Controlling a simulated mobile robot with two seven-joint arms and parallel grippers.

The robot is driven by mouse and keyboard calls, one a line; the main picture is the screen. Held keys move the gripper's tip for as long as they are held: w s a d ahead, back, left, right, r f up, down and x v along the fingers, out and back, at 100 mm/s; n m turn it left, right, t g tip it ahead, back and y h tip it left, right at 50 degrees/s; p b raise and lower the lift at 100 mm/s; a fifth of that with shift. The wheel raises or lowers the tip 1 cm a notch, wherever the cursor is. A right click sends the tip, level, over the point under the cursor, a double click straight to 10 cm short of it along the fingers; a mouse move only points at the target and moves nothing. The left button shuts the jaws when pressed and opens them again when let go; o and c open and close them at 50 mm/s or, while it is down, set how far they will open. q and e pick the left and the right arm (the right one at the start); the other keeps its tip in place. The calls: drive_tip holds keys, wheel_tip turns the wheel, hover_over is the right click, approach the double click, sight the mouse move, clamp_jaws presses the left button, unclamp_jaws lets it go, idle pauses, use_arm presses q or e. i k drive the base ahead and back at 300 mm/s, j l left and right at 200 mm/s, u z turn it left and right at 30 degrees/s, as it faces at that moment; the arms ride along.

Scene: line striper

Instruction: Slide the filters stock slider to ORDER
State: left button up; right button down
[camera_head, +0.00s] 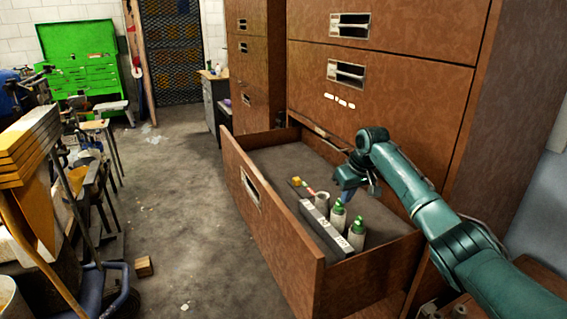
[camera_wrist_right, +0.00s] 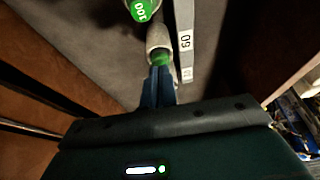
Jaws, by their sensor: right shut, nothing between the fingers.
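My right gripper (camera_head: 373,188) hangs over the open drawer (camera_head: 275,240), pointing down, with its blue fingers together and nothing held. In the wrist view the closed fingertips (camera_wrist_right: 160,75) are in line with a pale holder with a green-topped piece (camera_wrist_right: 158,50); whether they touch cannot be told. A small strip with a yellow block (camera_head: 297,182) and a red part (camera_head: 310,191) lies on the drawer floor, left of the gripper; it may be the stock slider, but its lettering is unreadable. My left gripper is not in view.
A grey divider bar with white number labels (camera_head: 325,228) runs along the drawer's front side. Pale cylinders stand behind it, two with green tops (camera_head: 338,207), (camera_head: 357,226). The drawer floor farther back (camera_head: 283,157) is clear. Closed drawer fronts (camera_head: 400,85) rise behind.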

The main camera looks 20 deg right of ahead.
sight(296, 182)
drive_tip(key=i+j, duration=0.15)
drive_tip(key=i, duration=0.95)
